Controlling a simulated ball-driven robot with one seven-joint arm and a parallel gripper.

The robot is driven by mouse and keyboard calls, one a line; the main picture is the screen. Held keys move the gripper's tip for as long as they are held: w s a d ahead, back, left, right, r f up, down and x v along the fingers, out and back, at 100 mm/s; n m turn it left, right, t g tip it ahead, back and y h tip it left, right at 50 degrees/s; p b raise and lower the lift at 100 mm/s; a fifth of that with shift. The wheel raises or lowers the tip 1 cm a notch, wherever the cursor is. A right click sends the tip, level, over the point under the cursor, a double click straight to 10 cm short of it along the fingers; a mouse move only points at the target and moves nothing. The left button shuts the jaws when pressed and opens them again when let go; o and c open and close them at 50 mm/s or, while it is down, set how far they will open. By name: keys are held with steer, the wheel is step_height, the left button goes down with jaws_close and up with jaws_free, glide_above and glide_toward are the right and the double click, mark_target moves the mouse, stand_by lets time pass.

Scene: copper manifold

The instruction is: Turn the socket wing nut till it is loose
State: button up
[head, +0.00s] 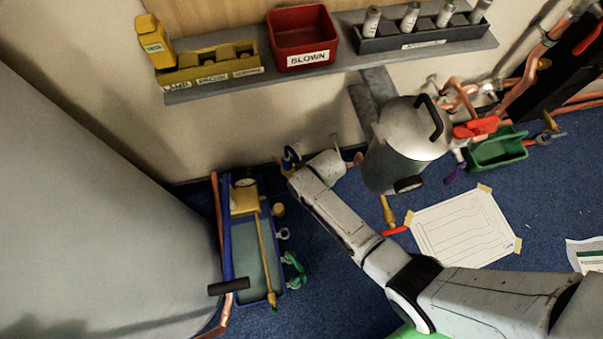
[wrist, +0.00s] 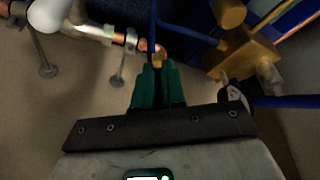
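A small brass piece (wrist: 157,61), which looks like the socket wing nut, shows in the wrist view at the tips of my teal fingers. A thin blue rod or hose rises behind it, and a copper pipe end (wrist: 145,46) is just beside it. My gripper (wrist: 158,72) has its fingers close together, with the brass piece between the tips; it looks shut on it. The fingers cover the lower part of the piece. In the head view my gripper (head: 287,164) is low by the wall, left of the grey cylinder, and the nut is too small to make out.
A blue tray (head: 228,235) with a brass fitting stands just left of my gripper. The grey lidded cylinder (head: 405,145) is to the right. A shelf (head: 350,64) with a red bin (head: 302,38) hangs above. A paper diagram (head: 463,230) lies on the blue floor.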

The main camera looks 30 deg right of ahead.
jaws_close()
stand_by(0.8)
steer(key=shift+d, duration=0.15)
steer(key=w+d+n+g+y+b, duration=0.3)
steer(key=w+n+g+b, duration=0.2)
steer(key=n, duration=1.1)
steer(key=shift+w+d+b, duration=0.4)
steer(key=shift+w+b, duration=0.3)
steer(key=shift+b, duration=1.15)
steer(key=shift+n, duration=0.3)
steer(key=shift+w, duration=0.1)
